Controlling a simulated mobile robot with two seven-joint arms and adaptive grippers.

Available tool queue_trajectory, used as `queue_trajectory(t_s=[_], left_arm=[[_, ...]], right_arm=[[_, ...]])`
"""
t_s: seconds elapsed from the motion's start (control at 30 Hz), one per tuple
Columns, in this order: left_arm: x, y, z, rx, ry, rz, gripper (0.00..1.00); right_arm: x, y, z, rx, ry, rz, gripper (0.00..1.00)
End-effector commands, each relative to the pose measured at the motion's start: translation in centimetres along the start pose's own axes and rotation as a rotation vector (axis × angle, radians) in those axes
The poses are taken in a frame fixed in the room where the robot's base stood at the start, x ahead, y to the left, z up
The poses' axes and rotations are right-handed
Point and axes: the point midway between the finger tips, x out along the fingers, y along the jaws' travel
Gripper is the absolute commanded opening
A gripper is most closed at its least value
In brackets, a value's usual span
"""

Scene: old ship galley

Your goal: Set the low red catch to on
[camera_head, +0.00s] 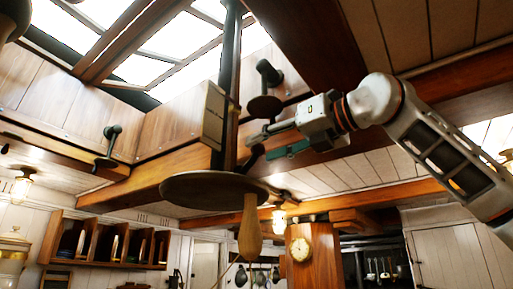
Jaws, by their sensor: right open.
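I cannot make out a red catch in this view. Dark fittings with round discs sit around the skylight, one on the left panel (109,142) and one near the pole (265,92); none looks red. My right gripper (268,141) comes in from the right, raised under the skylight beside the dark vertical pole (230,90). Its two fingers are apart with nothing seen between them. The fingertips are close to the pole and a small dark lever; I cannot tell whether they touch. My left gripper is not in view.
A round dark disc (190,188) with a hanging wooden handle (250,230) is below the gripper. Ceiling beams (165,183) and the skylight (165,45) are close above. A wall shelf (105,243), a clock (300,249) and hanging utensils stand farther back.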

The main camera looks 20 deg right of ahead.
Motion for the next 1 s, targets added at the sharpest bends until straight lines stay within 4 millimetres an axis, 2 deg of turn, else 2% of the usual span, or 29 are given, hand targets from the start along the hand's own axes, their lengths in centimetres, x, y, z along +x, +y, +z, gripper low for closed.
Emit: queue_trajectory(t_s=[0.03, 0.2, 0.53, 0.57, 0.7, 1.0], left_arm=[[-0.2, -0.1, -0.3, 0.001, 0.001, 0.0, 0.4], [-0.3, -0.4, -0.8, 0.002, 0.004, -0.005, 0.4], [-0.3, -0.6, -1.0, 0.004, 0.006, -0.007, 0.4], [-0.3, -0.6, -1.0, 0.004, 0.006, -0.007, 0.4], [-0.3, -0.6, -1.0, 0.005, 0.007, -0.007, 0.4], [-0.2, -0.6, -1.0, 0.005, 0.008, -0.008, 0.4]], right_arm=[[0.8, 0.0, 0.0, 0.002, 0.003, 0.0, 0.41], [2.4, 0.0, 0.0, 0.001, 0.001, 0.001, 0.41], [2.9, 0.0, -0.1, 0.001, 0.0, 0.0, 0.41], [2.9, 0.0, -0.1, 0.001, 0.001, 0.0, 0.38], [2.9, 0.0, -0.1, 0.001, 0.0, 0.001, 0.02], [2.9, -0.1, -0.1, 0.016, 0.002, 0.0, 0.0]])
